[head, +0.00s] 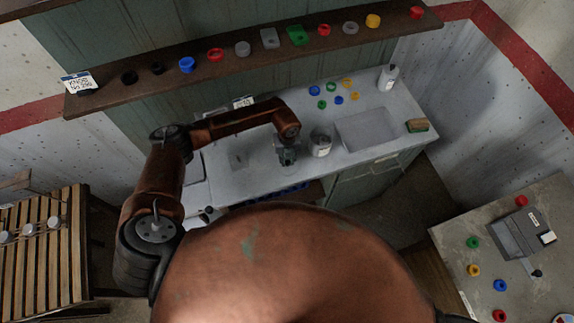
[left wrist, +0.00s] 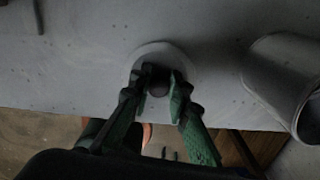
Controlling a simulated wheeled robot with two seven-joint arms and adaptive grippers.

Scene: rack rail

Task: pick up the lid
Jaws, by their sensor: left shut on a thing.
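The lid (left wrist: 180,53) is a round grey disc with a dark knob in the middle, seen from above in the left wrist view. My left gripper (left wrist: 159,86) is shut on its knob, with one green finger on each side. In the head view my left gripper (head: 287,157) is over the front part of the grey counter, and the lid is hard to make out beneath it. I cannot tell whether the lid touches the counter. My right gripper is not in view.
A pale canister (head: 320,146) stands just right of my left gripper; it also shows in the left wrist view (left wrist: 284,84). The sink (head: 366,130), several coloured rings and a white bottle (head: 388,78) are further right. A shelf (head: 340,48) runs behind the counter (head: 225,185).

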